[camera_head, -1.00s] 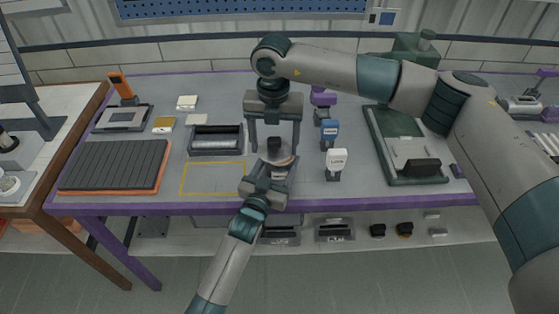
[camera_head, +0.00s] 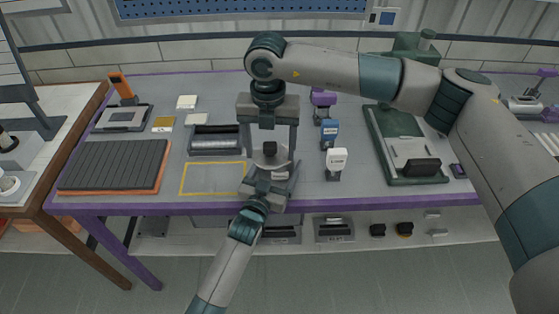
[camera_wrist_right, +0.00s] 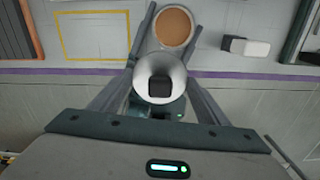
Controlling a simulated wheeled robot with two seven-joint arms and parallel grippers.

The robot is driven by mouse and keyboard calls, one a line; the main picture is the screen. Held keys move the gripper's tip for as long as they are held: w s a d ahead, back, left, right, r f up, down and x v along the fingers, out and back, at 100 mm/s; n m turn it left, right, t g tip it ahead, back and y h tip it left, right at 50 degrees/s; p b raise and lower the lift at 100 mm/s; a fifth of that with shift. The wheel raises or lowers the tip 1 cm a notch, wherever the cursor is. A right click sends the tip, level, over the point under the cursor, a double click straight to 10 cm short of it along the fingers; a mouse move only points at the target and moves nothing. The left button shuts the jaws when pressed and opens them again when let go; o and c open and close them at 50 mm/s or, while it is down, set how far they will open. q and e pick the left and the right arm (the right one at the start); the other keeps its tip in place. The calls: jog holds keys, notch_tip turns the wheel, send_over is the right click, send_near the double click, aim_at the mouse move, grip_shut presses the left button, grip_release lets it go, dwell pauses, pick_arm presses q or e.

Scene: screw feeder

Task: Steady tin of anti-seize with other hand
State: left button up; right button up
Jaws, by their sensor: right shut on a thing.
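The open tin of anti-seize (camera_wrist_right: 174,27), a round rim around brown contents, shows in the right wrist view; in the head view it is mostly hidden. My right gripper (camera_head: 270,153) points down from above and is shut on a pale cone-shaped lid with a dark square knob (camera_wrist_right: 160,80). The lid is nearer me than the tin's brown top in the wrist view. My left gripper (camera_head: 272,180) comes in low from the near side. Its fingers lie either side of the tin; whether they touch it is unclear.
A yellow outlined rectangle (camera_head: 212,178) lies empty at the left. A grey tray (camera_head: 215,139) stands behind it. The purple table edge (camera_head: 350,203) runs along the front.

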pick_arm(q)
jog(key=shift+o, duration=0.2)
jog(key=shift+w+r, duration=0.15)
jog(key=shift+r, duration=0.15)
pick_arm(e)
jog(key=shift+w, duration=0.1)
pick_arm(q)
jog(key=v, duration=1.2)
jog(key=shift+a+f, duration=0.1)
